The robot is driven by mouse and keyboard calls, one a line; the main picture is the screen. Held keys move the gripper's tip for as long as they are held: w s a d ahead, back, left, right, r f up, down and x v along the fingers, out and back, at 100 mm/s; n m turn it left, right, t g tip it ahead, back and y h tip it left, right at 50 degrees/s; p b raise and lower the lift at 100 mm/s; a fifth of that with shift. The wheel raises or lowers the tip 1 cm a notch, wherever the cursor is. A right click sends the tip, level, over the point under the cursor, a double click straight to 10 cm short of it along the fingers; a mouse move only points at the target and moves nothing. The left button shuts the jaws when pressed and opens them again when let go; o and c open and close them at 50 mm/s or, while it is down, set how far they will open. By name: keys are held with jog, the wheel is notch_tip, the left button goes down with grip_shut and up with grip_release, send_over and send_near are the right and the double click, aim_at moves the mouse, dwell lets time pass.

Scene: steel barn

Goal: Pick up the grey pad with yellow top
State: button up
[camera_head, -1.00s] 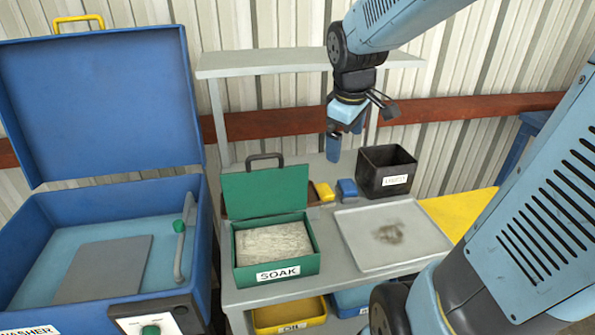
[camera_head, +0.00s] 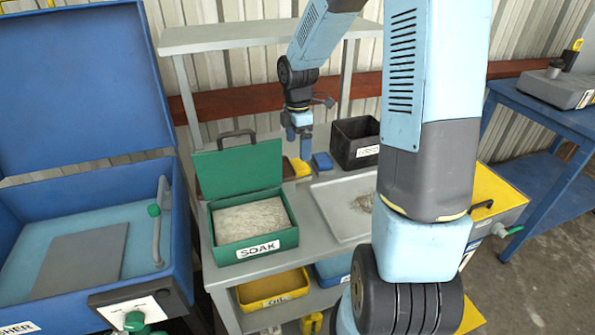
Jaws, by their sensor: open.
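A small pad with a yellow top (camera_head: 301,168) lies on the grey bench behind the green SOAK box. It is partly hidden by my gripper, and its grey part is too small to make out. My gripper (camera_head: 298,147) is open and empty, pointing down just above the yellow-topped pad. I cannot tell the exact height gap between them. A similar small blue-topped pad (camera_head: 322,162) lies just right of it, apart.
The open green SOAK box (camera_head: 267,245) stands in front, its lid raised close to my gripper. A black bin (camera_head: 349,151) and a grey tray (camera_head: 322,199) are at right, the tray partly behind my arm. A shelf (camera_head: 250,35) spans the back. An open blue washer (camera_head: 175,235) stands left.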

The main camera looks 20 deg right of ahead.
aim_at(299, 164)
jog(key=f, duration=0.7)
jog(key=shift+s+f, duration=0.1)
jog(key=shift+s, duration=0.2)
jog(key=c, duration=0.9)
jog(key=shift+d+r, duration=0.15)
jog(key=shift+r, duration=0.7)
jog(key=shift+c, duration=0.3)
jog(key=shift+s+d+f+t+y, duration=0.1)
jog(key=shift+s+d+t+y, duration=0.15)
jog(key=shift+t+y, duration=0.25)
jog(key=shift+s+d+f+t+y, duration=0.15)
jog(key=shift+s+t+y, duration=0.1)
jog(key=shift+t+y, duration=0.25)
jog(key=shift+d+r, duration=0.1)
